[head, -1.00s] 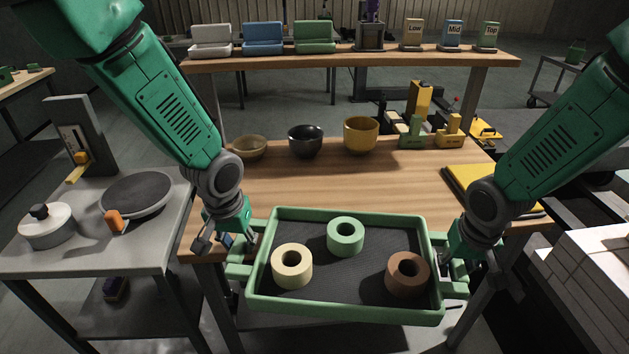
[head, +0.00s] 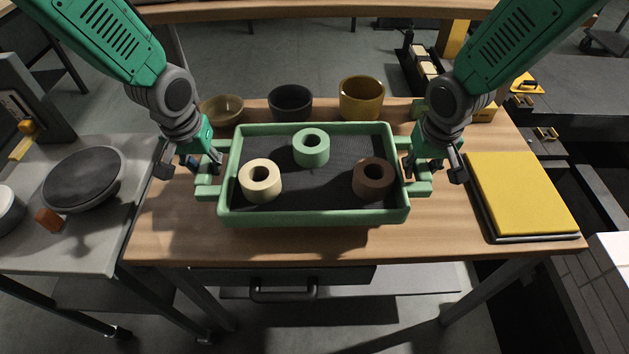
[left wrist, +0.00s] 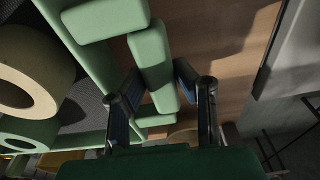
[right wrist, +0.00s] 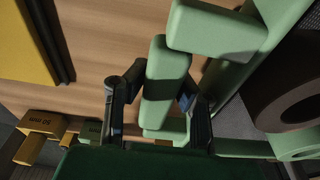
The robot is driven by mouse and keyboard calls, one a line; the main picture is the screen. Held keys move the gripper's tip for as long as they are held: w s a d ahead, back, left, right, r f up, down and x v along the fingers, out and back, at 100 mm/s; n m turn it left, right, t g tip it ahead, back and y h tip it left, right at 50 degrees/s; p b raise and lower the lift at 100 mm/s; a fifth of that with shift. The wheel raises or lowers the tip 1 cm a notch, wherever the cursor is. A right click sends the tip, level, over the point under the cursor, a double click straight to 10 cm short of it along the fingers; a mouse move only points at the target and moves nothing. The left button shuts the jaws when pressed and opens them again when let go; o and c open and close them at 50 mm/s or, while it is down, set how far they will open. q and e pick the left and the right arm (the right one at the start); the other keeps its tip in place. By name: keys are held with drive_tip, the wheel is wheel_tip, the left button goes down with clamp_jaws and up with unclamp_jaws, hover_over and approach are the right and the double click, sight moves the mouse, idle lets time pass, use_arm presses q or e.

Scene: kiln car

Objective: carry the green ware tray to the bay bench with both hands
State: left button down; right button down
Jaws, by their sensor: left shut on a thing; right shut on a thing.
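The green ware tray (head: 312,218) is over the wooden bay bench (head: 160,232) in the head view, roughly level. I cannot tell whether it touches the bench top. On its dark liner stand a cream ring (head: 261,181), a green ring (head: 311,148) and a brown ring (head: 374,179). My left gripper (head: 205,163) is shut on the tray's left handle, which shows between the fingers in the left wrist view (left wrist: 153,65). My right gripper (head: 422,166) is shut on the right handle, seen in the right wrist view (right wrist: 166,85).
A tan bowl (head: 222,109), a dark bowl (head: 290,103) and a yellow bowl (head: 361,98) stand just behind the tray. A yellow slab (head: 523,194) lies on the bench at right. A grey table with a dark round wheel (head: 83,179) adjoins at left. The bench's front strip is clear.

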use_arm(q)
drive_tip(key=shift+a+f, duration=0.15)
drive_tip(key=shift+a, duration=0.45)
use_arm(e)
drive_tip(key=shift+w+a+r, duration=0.1)
drive_tip(key=shift+a+r, duration=0.05)
drive_tip(key=shift+a, duration=0.35)
use_arm(q)
drive_tip(key=shift+d, duration=0.1)
use_arm(e)
drive_tip(key=shift+d, duration=0.1)
